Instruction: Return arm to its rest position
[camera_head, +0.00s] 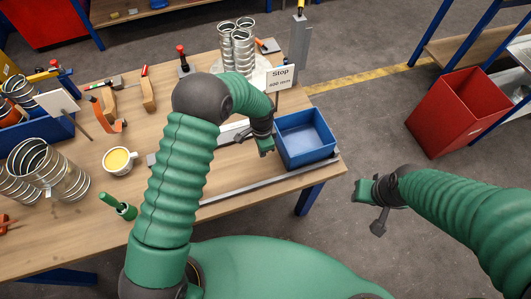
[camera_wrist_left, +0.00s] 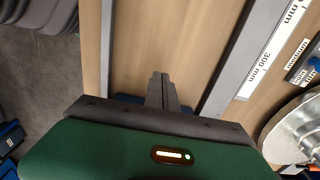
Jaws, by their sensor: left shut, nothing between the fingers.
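My left arm (camera_head: 172,180) rises from the lower left and bends over to the right. Its gripper (camera_head: 265,148) hangs over the front right of the workbench, just left of the blue bin. In the left wrist view my left gripper (camera_wrist_left: 162,90) has its fingers together with nothing between them, above the wooden bench top (camera_wrist_left: 165,35). My right gripper (camera_head: 366,192) is off the bench over the floor, to the right of the bench corner; I cannot make out its fingers.
An empty-looking blue bin (camera_head: 304,138) stands at the bench's right end. A "Stop" sign (camera_head: 280,77) stands behind it. Metal spiral ducts (camera_head: 238,45) stand at the back. A red bin (camera_head: 455,112) stands right.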

